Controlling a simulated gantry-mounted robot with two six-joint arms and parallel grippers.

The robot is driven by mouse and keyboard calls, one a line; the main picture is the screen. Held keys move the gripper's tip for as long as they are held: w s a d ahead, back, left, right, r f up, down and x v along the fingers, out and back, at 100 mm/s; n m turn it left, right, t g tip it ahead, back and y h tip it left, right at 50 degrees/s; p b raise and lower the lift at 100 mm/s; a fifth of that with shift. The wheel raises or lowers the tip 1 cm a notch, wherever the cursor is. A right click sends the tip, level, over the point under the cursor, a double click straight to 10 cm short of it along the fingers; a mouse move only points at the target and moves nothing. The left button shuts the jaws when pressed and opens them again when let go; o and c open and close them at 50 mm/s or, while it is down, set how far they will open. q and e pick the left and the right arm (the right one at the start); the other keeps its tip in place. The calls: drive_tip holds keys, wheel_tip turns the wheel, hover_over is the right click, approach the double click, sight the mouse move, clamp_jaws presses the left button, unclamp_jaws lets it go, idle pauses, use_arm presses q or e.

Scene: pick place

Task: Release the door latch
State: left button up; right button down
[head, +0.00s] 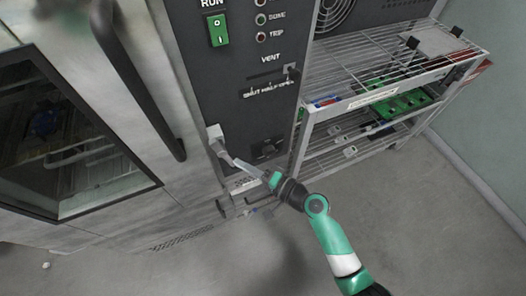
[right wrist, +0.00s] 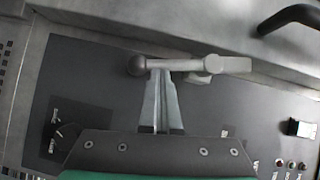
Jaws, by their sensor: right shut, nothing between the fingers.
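The door latch (head: 216,138) is a light grey lever on the edge of the dark control panel, beside the oven door. In the right wrist view the latch (right wrist: 222,65) lies almost level across the picture, with a dark ball knob at its left end and a pivot block at its right. My right gripper (head: 238,162) is shut and empty, its fingertips at the lever. In the right wrist view the fingertips (right wrist: 160,74) are just under the lever, near the knob; I cannot tell whether they touch. The oven door (head: 100,80) looks closed. My left gripper is not in view.
The door has a black bar handle (head: 135,80) and a dark window (head: 60,140). The panel carries a green rocker switch (head: 217,30), a vent slider (head: 291,73) and a black knob (head: 268,149). A wire rack (head: 350,100) stands at right.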

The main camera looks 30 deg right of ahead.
drive_tip(key=shift+a+f+m+t+y+b, duration=0.35)
drive_tip(key=shift+a+f+m+b, duration=0.3)
drive_tip(key=shift+b, duration=0.55)
use_arm(q)
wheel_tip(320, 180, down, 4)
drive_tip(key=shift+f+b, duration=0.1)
drive_tip(key=shift+b, duration=0.25)
use_arm(e)
drive_tip(key=shift+r+m, duration=0.25)
drive_tip(key=shift+m, duration=0.1)
drive_tip(key=shift+d+t, duration=0.1)
drive_tip(key=shift+t, duration=0.15)
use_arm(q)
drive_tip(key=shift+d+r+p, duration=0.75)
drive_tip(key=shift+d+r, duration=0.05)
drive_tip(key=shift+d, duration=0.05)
use_arm(e)
drive_tip(key=w+d+v, duration=0.1)
drive_tip(key=d+v, duration=0.1)
drive_tip(key=v, duration=1)
drive_tip(key=shift+d+r, duration=0.25)
drive_tip(key=shift+r, duration=0.2)
